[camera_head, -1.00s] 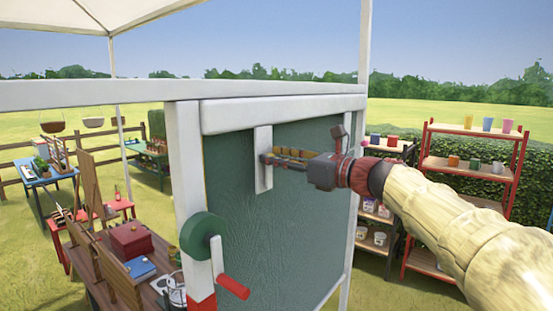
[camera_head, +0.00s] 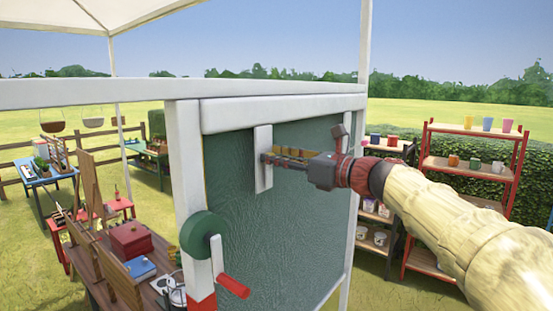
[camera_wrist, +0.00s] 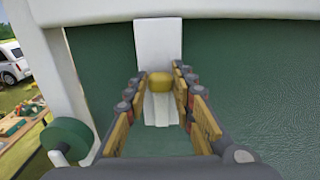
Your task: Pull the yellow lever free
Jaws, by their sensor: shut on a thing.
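The yellow lever (camera_wrist: 160,90) shows in the wrist view as a rounded yellow end in front of a white upright plate (camera_wrist: 158,42). The plate is fixed on a green panel (camera_wrist: 240,70). My gripper (camera_wrist: 161,94) has its fingertips on both sides of the lever and is shut on it. In the head view my gripper (camera_head: 268,158) reaches in from the right, its fingertips at the white plate (camera_head: 263,180). The fingers hide most of the lever there.
A green wheel (camera_head: 201,237) with a red-handled crank (camera_head: 233,286) is on the white frame post (camera_head: 187,190), lower left. A white beam (camera_head: 285,112) runs above the panel. Shelves with colored pots (camera_head: 465,165) stand at right. A cluttered wooden table (camera_head: 160,262) stands at left.

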